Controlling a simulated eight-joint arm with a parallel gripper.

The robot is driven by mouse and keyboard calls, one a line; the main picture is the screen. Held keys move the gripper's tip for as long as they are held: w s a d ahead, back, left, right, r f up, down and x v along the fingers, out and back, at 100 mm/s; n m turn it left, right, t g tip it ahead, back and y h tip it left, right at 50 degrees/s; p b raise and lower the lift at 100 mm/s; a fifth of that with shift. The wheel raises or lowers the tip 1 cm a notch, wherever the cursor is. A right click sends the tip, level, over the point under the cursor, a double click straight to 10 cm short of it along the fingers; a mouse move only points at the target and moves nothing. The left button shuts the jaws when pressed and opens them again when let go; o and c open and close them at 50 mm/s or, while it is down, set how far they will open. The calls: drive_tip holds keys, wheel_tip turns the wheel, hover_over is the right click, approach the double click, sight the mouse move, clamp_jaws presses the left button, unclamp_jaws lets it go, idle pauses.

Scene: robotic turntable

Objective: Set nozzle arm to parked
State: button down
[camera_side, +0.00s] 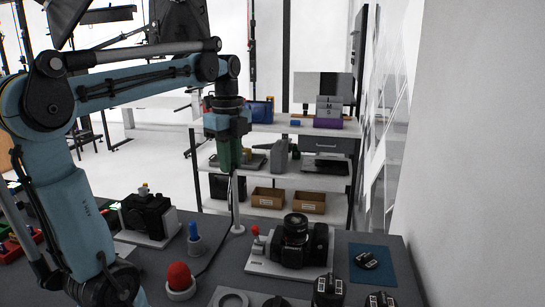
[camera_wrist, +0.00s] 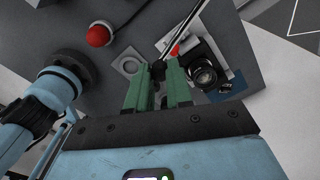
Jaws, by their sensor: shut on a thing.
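My gripper (camera_side: 228,160) hangs above the table, fingers pointing down, beside the upper part of a thin upright white post (camera_side: 240,205) with a round base. In the wrist view, my green fingers (camera_wrist: 158,92) are shut on the dark end of the nozzle arm (camera_wrist: 158,68). A slim pale rod (camera_wrist: 185,30) runs from that dark end toward the top edge. In the side view, the fingers hide most of the nozzle arm. I cannot tell its exact angle.
A black camera (camera_side: 297,240) stands on a white board beside a red-tipped lever (camera_side: 256,233). Another camera (camera_side: 148,215) is at the left. A red dome (camera_side: 180,276), a blue knob (camera_side: 195,238) and several lenses occupy the table. Shelves (camera_side: 280,180) stand behind.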

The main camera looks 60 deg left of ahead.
drive_tip(key=shift+s+a+m, duration=0.45)
drive_tip(key=shift+s+m, duration=0.2)
drive_tip(key=shift+m, duration=0.15)
drive_tip(key=shift+s+a+m, duration=0.45)
drive_tip(key=shift+s+m, duration=0.15)
drive_tip(key=shift+m, duration=0.2)
drive_tip(key=c, duration=1)
unclamp_jaws()
drive_tip(key=shift+r, duration=0.1)
wheel_tip(320, 180, up, 12)
